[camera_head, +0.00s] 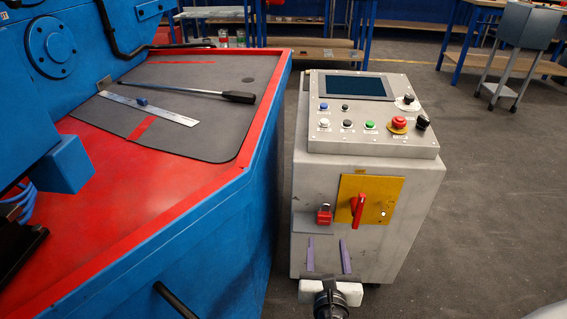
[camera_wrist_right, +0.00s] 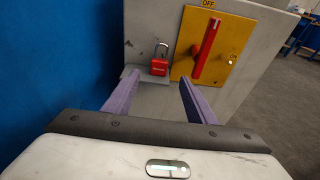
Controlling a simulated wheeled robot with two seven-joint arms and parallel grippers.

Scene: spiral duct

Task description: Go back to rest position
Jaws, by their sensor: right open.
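My right gripper (camera_head: 326,240) is at the bottom centre of the head view, in front of the grey control cabinet (camera_head: 310,180). In the right wrist view its two purple fingers (camera_wrist_right: 160,82) are spread apart with nothing between them. A red padlock (camera_head: 324,214) sits on a small grey ledge on the cabinet front. In the right wrist view the padlock (camera_wrist_right: 159,66) is beyond the fingers and its shackle looks open. Beside it is a yellow plate (camera_head: 378,190) with a red rotary handle (camera_head: 358,208), upright and slightly tilted under an "OFF" label. My left gripper does not show.
A blue machine (camera_head: 225,250) with a red top edge stands close to the left of the cabinet. A grey mat (camera_head: 190,120) on it holds a ruler (camera_head: 150,108) and a black-handled bar (camera_head: 238,97). Open grey floor (camera_head: 490,190) lies to the right.

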